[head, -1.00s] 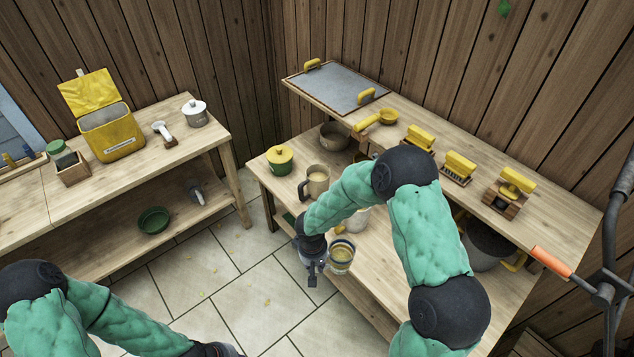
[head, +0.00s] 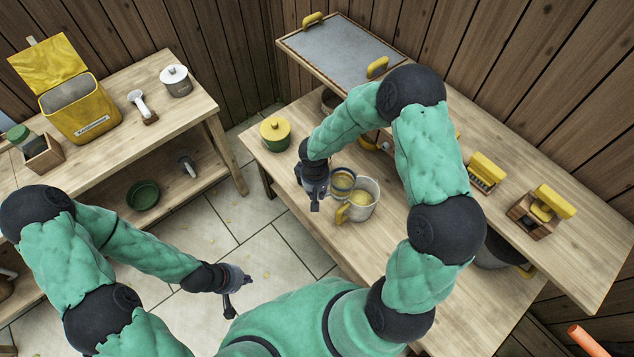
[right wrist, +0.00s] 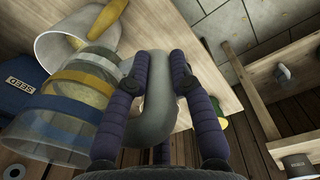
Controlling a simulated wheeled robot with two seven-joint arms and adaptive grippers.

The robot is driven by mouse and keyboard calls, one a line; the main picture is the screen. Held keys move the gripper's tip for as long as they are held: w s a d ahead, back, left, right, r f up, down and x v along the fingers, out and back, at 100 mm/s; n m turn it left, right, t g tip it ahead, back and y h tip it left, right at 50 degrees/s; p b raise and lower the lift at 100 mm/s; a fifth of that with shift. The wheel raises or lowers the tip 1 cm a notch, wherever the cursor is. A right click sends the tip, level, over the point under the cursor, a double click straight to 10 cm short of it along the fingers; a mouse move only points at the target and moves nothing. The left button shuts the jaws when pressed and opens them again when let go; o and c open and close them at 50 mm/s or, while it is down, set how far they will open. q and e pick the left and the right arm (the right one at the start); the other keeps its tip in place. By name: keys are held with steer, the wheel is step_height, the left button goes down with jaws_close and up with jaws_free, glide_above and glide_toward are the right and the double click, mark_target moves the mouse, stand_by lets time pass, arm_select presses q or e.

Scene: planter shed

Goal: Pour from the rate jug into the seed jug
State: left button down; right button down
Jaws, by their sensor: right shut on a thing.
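My right gripper (head: 315,203) is shut on the grey handle (right wrist: 160,105) of a clear jug with blue and yellow bands (head: 343,180). That jug (right wrist: 85,95) holds yellowish contents and is held close beside a pale jug with a yellow handle (head: 362,206). The pale jug stands on the bench and holds yellow contents; it also shows in the right wrist view (right wrist: 75,30). The two jugs overlap in both views, and I cannot tell whether they touch. No name shows clearly on either jug. My left gripper (head: 238,294) is open and empty over the floor.
A green pot with a yellow lid (head: 275,132) stands left on the bench (head: 265,158). A side table at the left holds a yellow bin (head: 82,112). My right arm hides part of the bench.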

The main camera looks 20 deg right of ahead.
steer(key=shift+a+r+y+p, duration=0.4)
steer(key=shift+y+p, duration=0.4)
steer(key=shift+p, duration=2.7)
steer(key=shift+f, duration=0.1)
steer(key=shift+w, duration=0.1)
steer(key=w+d+r+m+p, duration=0.2)
steer(key=w+r+m, duration=0.2)
steer(key=w+r, duration=0.2)
steer(key=shift+w+r+m+t, duration=0.3)
steer(key=shift+w+r+t, duration=0.1)
steer(key=shift+r, duration=0.65)
